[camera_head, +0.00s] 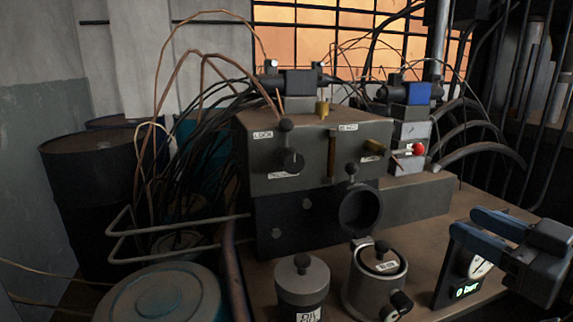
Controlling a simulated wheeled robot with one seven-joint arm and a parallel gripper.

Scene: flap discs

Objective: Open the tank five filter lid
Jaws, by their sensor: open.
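My gripper (470,226) is at the right, its two blue fingers pointing left and apart, with nothing between them. It is in front of a black gauge box. Two small lidded metal pots stand on the bench left of it. The right pot (365,294) has a round dark-knobbed lid (379,259) with a small white label and a dark fitting low on its side. The left pot (302,295) has a dark ball knob on top and a white label low on its front. The labels are too small to read, so I cannot tell which lid is tank five's filter lid.
A grey machine block (315,165) with knobs, levers and a round black port stands behind the pots. A large teal drum (160,295) is at the lower left. Cables and bent pipes crowd the left and right.

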